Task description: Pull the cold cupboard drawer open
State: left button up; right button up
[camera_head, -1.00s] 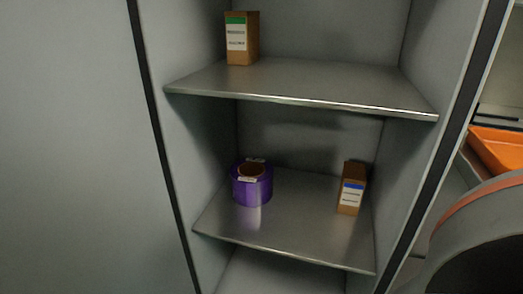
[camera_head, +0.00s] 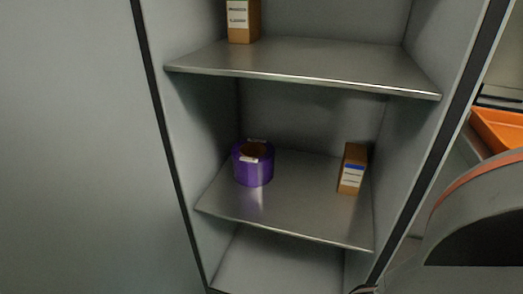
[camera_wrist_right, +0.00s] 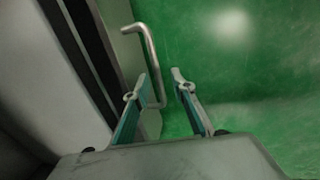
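The cold cupboard (camera_head: 150,60) stands open in the head view, with its inside facing me. A grey surface (camera_head: 310,268) lies below its lowest visible shelf; I cannot tell whether it belongs to the drawer. In the right wrist view a bent metal bar handle (camera_wrist_right: 151,62) sits beside a pale panel edge. My right gripper (camera_wrist_right: 160,82) is open, its two fingers apart. The handle's lower end shows between the fingers, next to the left one; I cannot tell whether they touch. My left gripper is out of view.
A purple roll (camera_head: 253,165) and a blue-labelled box (camera_head: 353,168) stand on the shelf below (camera_head: 290,215). An orange tray (camera_head: 497,130) lies at the right. Green floor (camera_wrist_right: 260,70) fills the wrist view's right.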

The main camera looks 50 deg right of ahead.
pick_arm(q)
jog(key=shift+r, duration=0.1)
pick_arm(e)
notch_tip(320, 180, up, 11)
jog(key=a, duration=0.2)
jog(key=shift+s, duration=0.45)
jog(key=shift+r, duration=0.1)
